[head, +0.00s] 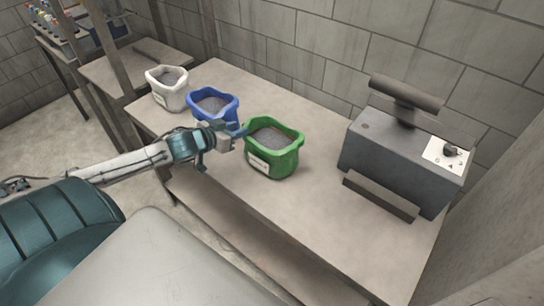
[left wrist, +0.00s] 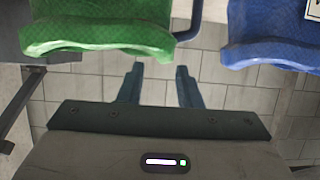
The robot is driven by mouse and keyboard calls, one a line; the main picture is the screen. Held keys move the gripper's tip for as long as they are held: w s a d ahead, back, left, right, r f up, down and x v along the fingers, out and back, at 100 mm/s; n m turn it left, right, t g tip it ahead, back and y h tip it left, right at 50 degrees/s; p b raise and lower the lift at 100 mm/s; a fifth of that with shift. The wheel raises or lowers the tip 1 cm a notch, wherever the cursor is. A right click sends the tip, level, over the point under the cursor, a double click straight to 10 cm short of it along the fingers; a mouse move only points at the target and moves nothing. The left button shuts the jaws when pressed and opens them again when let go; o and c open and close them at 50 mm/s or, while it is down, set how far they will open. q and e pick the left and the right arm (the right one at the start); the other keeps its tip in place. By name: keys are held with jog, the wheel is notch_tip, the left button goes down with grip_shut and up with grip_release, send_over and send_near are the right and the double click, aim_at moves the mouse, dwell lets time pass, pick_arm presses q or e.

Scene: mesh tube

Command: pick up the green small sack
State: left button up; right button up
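The green small sack (head: 273,150) stands upright and open on the table, filled with grey material, with a white label on its front. My left gripper (head: 224,143) is just left of it, between it and the blue sack, apart from it as far as I can tell. In the left wrist view the green sack (left wrist: 97,35) hangs at the top left and the blue sack (left wrist: 275,35) at the top right. The left gripper's two fingers (left wrist: 160,72) are spread apart with nothing between them. My right gripper is not in view.
The blue sack (head: 213,103) and a white sack (head: 167,89) stand in a row to the left on the table (head: 330,235). A dark grey machine (head: 405,155) stands at the right. The table between it and the green sack is clear.

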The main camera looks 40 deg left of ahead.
aim_at(251, 122)
pick_arm(q)
jog(key=shift+w+f+b, duration=0.25)
jog(key=shift+w+b, duration=0.1)
jog(key=shift+w, duration=0.35)
jog(key=shift+b+x, duration=0.3)
jog(key=shift+x, duration=1.9)
jog(key=shift+a+r, duration=0.15)
jog(key=shift+r, duration=0.05)
jog(key=shift+c, duration=0.4)
grip_shut()
jog(key=shift+w+r, duration=0.1)
